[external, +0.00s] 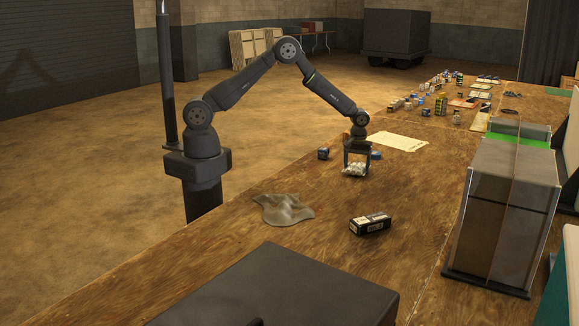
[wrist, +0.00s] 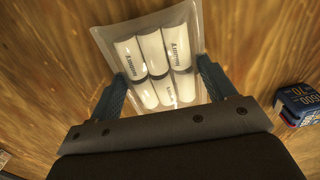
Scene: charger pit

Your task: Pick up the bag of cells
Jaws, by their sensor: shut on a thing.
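The bag of cells (wrist: 152,68) is a clear bag with several white cylindrical cells in two rows. In the external view the bag (external: 355,170) shows as a small pale bundle at the lower end of my arm, over the wooden table. My gripper (wrist: 162,88) is shut on the bag, with one blue finger at each side of it. In the external view my gripper (external: 356,160) points down. I cannot tell whether the bag touches the table or hangs just above it.
A black box (external: 370,223) and a grey cloth (external: 283,209) lie nearer on the table. A paper sheet (external: 397,141) lies behind. A large case (external: 510,200) stands at the right.

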